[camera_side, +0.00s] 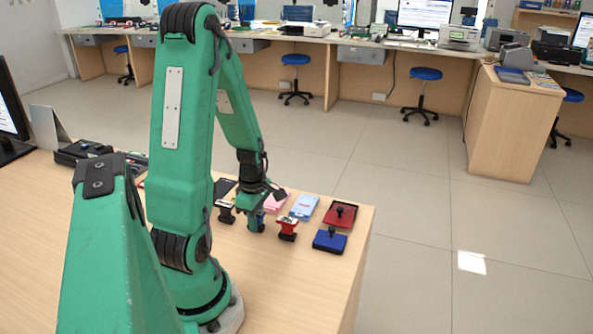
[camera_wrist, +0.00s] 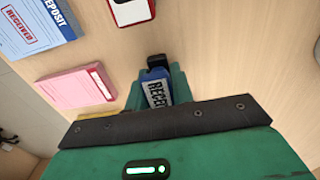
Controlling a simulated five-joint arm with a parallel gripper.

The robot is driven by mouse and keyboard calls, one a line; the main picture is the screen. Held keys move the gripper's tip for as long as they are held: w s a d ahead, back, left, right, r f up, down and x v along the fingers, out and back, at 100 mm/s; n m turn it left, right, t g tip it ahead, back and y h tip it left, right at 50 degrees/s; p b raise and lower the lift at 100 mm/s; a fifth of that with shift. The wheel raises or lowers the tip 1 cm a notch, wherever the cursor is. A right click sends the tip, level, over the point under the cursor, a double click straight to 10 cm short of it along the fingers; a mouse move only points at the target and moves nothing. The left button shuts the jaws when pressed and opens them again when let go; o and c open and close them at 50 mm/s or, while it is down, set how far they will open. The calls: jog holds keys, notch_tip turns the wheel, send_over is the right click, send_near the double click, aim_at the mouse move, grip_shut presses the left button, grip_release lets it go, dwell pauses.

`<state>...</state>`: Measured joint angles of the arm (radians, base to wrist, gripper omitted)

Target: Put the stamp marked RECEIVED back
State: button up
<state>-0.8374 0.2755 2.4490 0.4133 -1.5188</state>
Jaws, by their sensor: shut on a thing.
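The stamp (camera_wrist: 158,91) is blue with a white label whose visible letters read "RECE"; the rest is hidden by my gripper. A black part shows at its far end in the wrist view. My gripper (camera_side: 256,219) is shut on this stamp, low over the counter. In the side view only a bit of blue shows at the fingers, and I cannot tell whether the stamp touches the counter. A red stamp (camera_side: 288,226) with a black base stands just right of my gripper. A black stamp-like item (camera_side: 226,212) stands to its left.
A pink slip pad (camera_wrist: 76,87) and a blue-and-white slip pad (camera_wrist: 38,22) marked DEPOSIT lie near my gripper. Bare counter (camera_side: 280,290) lies in front.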

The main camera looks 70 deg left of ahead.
jog(key=o, duration=0.8)
jog(key=shift+r, duration=0.15)
jog(key=shift+r, duration=6)
jog(key=w+d+r+m+t, duration=0.1)
jog(key=d+r+m+t, duration=0.1)
jog(key=d+r+m, duration=0.4)
jog(key=w+d+r+m+t, duration=0.2)
jog(key=d+r+m, duration=0.3)
jog(key=d+m, duration=1)
jog(key=shift+w+r+m+t, duration=0.15)
jog(key=shift+r+m+t, duration=0.45)
jog(key=shift+m, duration=2.4)
